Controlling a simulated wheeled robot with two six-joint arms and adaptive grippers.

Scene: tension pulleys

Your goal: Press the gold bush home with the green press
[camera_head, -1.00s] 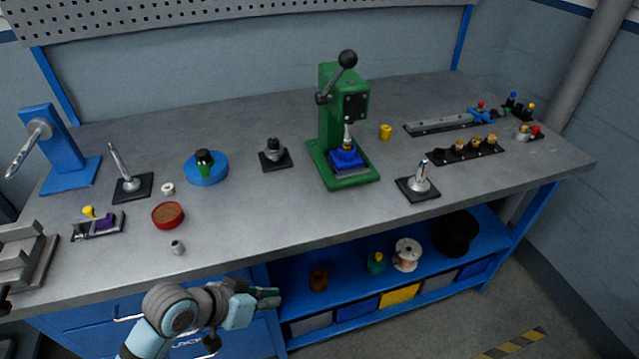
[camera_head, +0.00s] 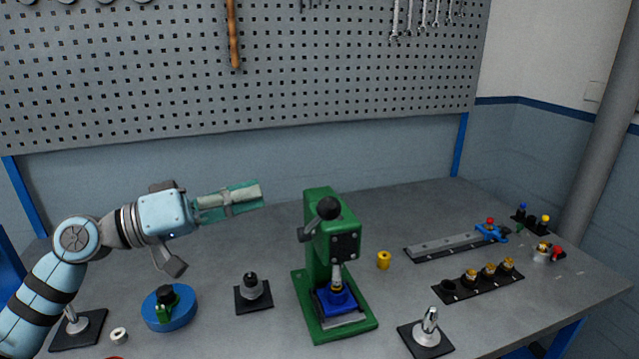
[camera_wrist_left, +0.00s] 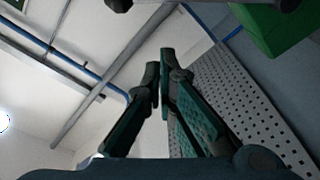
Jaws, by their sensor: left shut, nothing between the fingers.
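The green press (camera_head: 318,235) stands on the bench, with a black-knobbed lever (camera_head: 327,209) at its top. Its ram points down at a blue block (camera_head: 335,299) on the press base. A small gold-coloured piece (camera_head: 337,287) shows between ram and block; I cannot tell how deep it sits. A separate yellow-gold cylinder (camera_head: 383,260) stands on the bench right of the press. My left gripper (camera_head: 260,194) is shut and empty, raised left of the press and level with its top, apart from the lever. In the left wrist view its fingertips (camera_wrist_left: 159,72) meet, with green press body (camera_wrist_left: 278,28) at upper right.
A blue round stand (camera_head: 170,311) and a black-based grey fixture (camera_head: 253,291) are left of the press. A metal post on a black plate (camera_head: 427,334), a holder with gold parts (camera_head: 478,281) and a rail (camera_head: 450,245) are right. A pegboard (camera_head: 300,90) is behind.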

